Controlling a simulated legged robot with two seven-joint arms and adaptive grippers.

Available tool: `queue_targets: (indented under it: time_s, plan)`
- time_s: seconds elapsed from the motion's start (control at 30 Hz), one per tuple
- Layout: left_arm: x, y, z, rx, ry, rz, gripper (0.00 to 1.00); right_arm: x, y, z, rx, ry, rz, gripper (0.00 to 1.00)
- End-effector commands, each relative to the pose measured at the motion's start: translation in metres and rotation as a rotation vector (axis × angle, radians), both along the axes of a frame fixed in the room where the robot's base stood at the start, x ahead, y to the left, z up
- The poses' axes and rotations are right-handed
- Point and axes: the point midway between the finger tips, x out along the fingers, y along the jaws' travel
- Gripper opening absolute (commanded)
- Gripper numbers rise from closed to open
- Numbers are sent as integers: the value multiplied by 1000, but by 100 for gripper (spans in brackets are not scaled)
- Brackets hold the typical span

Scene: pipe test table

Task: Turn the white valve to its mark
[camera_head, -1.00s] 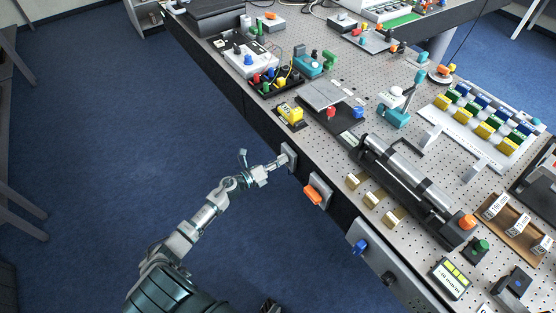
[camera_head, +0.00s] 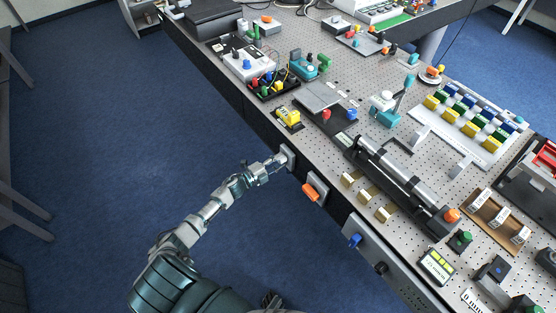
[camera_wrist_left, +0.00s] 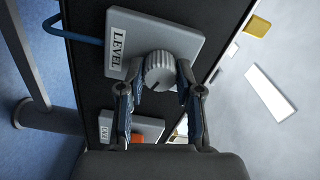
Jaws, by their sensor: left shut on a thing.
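A pale grey, ribbed round knob (camera_wrist_left: 159,71) sits on a grey plate (camera_wrist_left: 186,42) labelled LEVEL in the left wrist view. Whether it is the white valve of the task is not certain, and I cannot make out a mark. My left gripper (camera_wrist_left: 156,82) is shut on this knob, with one finger on each side of it. In the head view, the gripper (camera_head: 277,163) reaches the plate (camera_head: 288,157) on the table's front side, and the knob is hidden there. My right gripper is not in view.
An orange handle (camera_head: 310,192) is on a neighbouring plate, close by. A blue knob (camera_head: 355,240) is farther along the table's front. The perforated tabletop (camera_head: 250,103) holds many devices. The blue floor (camera_head: 130,150) beside the arm is clear.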

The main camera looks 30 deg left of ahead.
Motion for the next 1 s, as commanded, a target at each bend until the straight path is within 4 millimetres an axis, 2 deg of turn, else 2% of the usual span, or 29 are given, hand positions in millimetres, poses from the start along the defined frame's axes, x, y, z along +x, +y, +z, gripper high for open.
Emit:
queue_targets:
  time_s: [0.03,0.4,0.7,1.0]
  plan:
    - [-3,0,-6,-34,31,0,0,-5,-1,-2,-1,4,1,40]
    - [-3,0,-8,-253,123,2,0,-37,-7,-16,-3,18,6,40]
    - [-4,0,-9,-326,154,3,0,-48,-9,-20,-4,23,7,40]
    - [-3,0,-9,-334,158,4,0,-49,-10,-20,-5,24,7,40]
